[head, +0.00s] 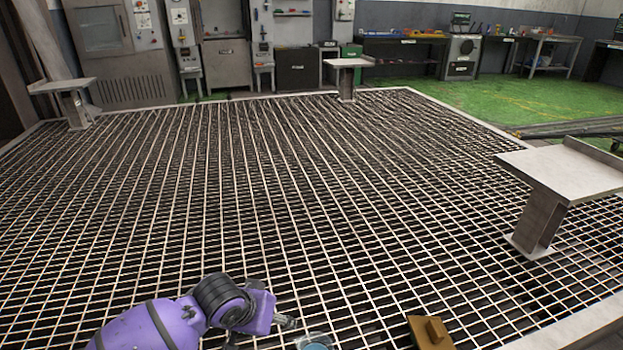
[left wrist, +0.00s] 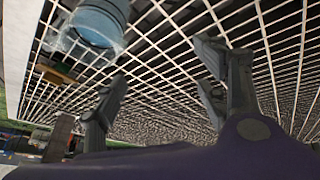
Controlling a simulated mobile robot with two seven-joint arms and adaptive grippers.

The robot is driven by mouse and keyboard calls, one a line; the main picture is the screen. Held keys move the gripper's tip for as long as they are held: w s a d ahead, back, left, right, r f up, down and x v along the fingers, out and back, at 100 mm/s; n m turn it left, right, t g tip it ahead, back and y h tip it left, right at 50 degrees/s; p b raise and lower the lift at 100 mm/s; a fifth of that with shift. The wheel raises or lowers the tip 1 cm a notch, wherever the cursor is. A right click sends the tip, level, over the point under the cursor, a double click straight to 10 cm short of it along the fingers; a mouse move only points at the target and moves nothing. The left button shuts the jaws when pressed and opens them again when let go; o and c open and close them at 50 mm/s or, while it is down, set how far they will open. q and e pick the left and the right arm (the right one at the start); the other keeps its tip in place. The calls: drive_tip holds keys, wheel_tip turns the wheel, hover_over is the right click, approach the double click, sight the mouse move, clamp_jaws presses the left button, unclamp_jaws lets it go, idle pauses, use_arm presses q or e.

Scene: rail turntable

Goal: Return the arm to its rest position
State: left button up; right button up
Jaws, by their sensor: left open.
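My left arm, purple with a dark joint ring, comes in at the bottom of the head view. Its gripper (head: 285,322) is low over the metal grating (head: 240,200), with only a small part of the fingers showing. In the left wrist view the left gripper (left wrist: 160,72) has its dark fingers spread wide, with only grating visible between them. It is open and empty. My right arm and right gripper do not show.
A round bluish object (head: 316,343) is cut off at the bottom edge, close to the left gripper; it also shows in the left wrist view (left wrist: 97,28). A brown-yellow block (head: 430,332) is right of it. Metal pedestals (head: 560,172) stand around the grating, whose middle is clear.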

use_arm(q)
drive_tip(key=s+d+r+m+t+h+p, duration=0.1)
drive_tip(key=s+r+t+p, duration=0.15)
drive_tip(key=s+p, duration=0.4)
drive_tip(key=s+d+r+m+t+h+p, duration=0.1)
drive_tip(key=s+r+p, duration=0.2)
drive_tip(key=s+p, duration=0.35)
drive_tip(key=s+a+r+n+y+p, duration=0.1)
drive_tip(key=s+a+r+p, duration=0.2)
drive_tip(key=s, duration=0.6)
drive_tip(key=s+a+r+n+y+p, duration=0.1)
drive_tip(key=s+a+r+p, duration=0.3)
drive_tip(key=s+p, duration=0.4)
drive_tip(key=s+a+r+n+y+p, duration=0.2)
drive_tip(key=s+a+r+p, duration=0.2)
drive_tip(key=s, duration=0.6)
drive_tip(key=shift+s+a+p, duration=0.35)
drive_tip(key=shift+a+p, duration=0.05)
drive_tip(key=shift+p, duration=0.25)
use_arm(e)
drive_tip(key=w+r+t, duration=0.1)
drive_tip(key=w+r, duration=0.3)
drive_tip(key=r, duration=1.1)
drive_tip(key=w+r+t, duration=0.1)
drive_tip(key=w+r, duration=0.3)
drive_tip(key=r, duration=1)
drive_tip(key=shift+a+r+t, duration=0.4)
use_arm(q)
drive_tip(key=shift+t, duration=0.25)
